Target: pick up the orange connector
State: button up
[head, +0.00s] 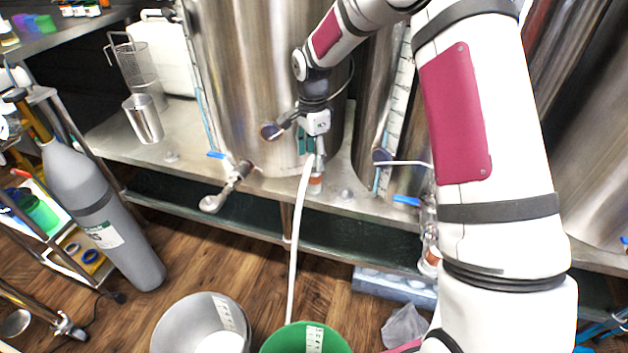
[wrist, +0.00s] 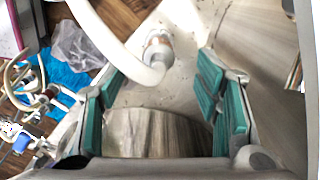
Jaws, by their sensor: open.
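The orange connector (head: 316,183) stands on the steel bench by the front of the large kettle, with a white hose (head: 294,240) beside it. My gripper (head: 307,145) is just above the connector in the head view. In the wrist view its teal-padded fingers (wrist: 163,92) are spread apart with nothing between them; the connector lies beyond their tips, roughly between them.
A steel kettle (head: 240,80) stands close behind my gripper. A valve with a spout (head: 228,187) sticks out to the left. Another orange-banded fitting (head: 432,258) hangs at the right. A green bucket (head: 330,340) and a grey bucket (head: 200,325) stand on the floor below.

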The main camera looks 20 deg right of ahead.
aim_at(314, 178)
jog(key=f+b, duration=0.1)
jog(key=f, duration=0.3)
jog(key=f+b, duration=0.2)
jog(key=f, duration=0.2)
jog(key=shift+s+d+f, duration=0.1)
jog(key=shift+d+f, duration=0.1)
jog(key=shift+f, duration=0.05)
jog(key=c, duration=1.4)
